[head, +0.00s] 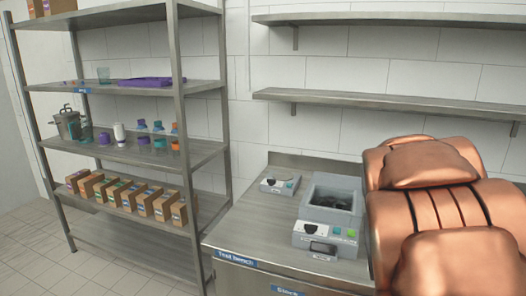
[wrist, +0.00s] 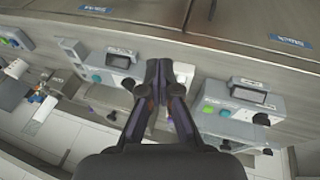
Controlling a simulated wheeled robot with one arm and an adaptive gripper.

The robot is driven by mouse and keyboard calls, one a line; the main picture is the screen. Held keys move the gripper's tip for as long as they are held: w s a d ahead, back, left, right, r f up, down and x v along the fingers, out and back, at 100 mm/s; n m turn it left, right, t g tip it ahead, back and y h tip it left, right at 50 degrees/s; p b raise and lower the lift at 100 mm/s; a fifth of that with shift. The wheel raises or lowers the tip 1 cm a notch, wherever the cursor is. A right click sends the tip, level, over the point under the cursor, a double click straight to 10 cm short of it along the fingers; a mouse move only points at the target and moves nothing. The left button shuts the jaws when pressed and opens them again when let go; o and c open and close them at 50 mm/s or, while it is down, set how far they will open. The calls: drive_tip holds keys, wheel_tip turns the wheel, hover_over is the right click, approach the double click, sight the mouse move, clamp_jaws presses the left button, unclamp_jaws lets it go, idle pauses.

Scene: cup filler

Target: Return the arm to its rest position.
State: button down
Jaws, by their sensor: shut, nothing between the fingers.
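My gripper (wrist: 159,70) shows in the wrist view, shut and empty, its two dark fingers together above the steel bench. In the head view a large copper-coloured part of my arm fills the right side and hides part of the bench; the gripper itself is not seen there. In the wrist view the fingers are between two grey machines, one on the left (wrist: 103,62) and one on the right (wrist: 240,110).
The steel bench (head: 240,225) carries a grey machine (head: 328,240) and a small grey device (head: 280,185). A steel shelf unit (head: 180,90) at left holds cardboard boxes (head: 145,204), bottles and a pot (head: 68,124). Wall shelves (head: 390,97) hang above the bench. The floor (head: 40,250) at left is clear.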

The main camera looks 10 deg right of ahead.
drive_tip(key=s+a+f+n+g+y, duration=0.1)
drive_tip(key=s+a+f+n+y, duration=0.1)
drive_tip(key=s+a, duration=0.8)
drive_tip(key=s+a+f+n+g+y+p, duration=0.1)
drive_tip(key=s+a+f+n+y, duration=0.1)
drive_tip(key=s+a, duration=0.7)
drive_tip(key=a+n, duration=0.1)
drive_tip(key=a, duration=0.4)
drive_tip(key=shift+s+a+f+n+g, duration=0.15)
drive_tip(key=shift+s+a+n+g, duration=0.15)
drive_tip(key=shift+s+a+n, duration=0.1)
